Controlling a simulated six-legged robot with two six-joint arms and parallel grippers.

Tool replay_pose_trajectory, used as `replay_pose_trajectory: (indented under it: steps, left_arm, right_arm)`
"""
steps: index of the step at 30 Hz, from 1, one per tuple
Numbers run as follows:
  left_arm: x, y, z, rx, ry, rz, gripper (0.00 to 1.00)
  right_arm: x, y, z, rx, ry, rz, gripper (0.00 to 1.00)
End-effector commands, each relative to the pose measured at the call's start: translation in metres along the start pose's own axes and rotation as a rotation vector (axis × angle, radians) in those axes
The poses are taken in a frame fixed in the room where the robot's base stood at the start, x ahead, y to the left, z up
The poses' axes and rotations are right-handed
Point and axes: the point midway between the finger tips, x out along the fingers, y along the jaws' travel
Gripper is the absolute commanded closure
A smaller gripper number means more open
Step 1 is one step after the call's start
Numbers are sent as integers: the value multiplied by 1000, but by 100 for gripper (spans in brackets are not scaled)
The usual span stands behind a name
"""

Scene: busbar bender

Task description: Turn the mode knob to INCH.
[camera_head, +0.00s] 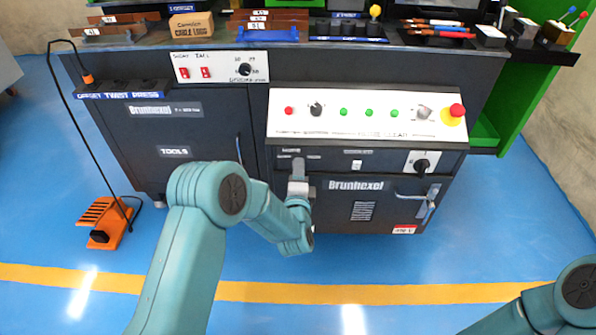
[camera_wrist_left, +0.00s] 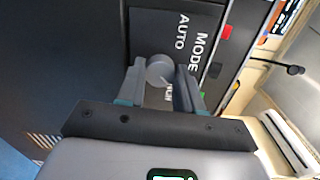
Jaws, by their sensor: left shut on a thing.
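The mode knob (camera_wrist_left: 159,69) is a round grey knob on a dark plate (camera_wrist_left: 178,50) lettered MODE and AUTO, in the left wrist view. Another label beside the knob is partly covered by a finger and cannot be read for sure. My left gripper (camera_wrist_left: 160,88) has one finger on each side of the knob and is shut on it. In the head view my left gripper (camera_head: 298,178) is at the front of the Brunhexel machine, below the white panel, and hides the knob. Which mode the knob points to cannot be told. My right gripper is out of view.
The white control panel (camera_head: 330,128) above carries buttons, a black knob (camera_head: 316,109) and a red emergency stop (camera_head: 457,110). A rotary switch (camera_head: 421,166) and a door handle (camera_head: 428,205) are to the right. An orange pedal (camera_head: 103,222) lies on the floor at left.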

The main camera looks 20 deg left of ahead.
Motion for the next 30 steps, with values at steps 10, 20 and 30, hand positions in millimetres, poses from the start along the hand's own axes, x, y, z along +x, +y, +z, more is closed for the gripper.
replay_pose_trajectory:
  steps: [10,20,30]
  left_arm:
    - [-1,2,0,54,-1,4,95]
    - [-1,2,0,55,0,4,95]
    - [-2,1,0,53,0,3,39]
  right_arm:
    - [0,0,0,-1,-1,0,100]
    - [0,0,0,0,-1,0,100]
    - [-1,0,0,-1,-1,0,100]
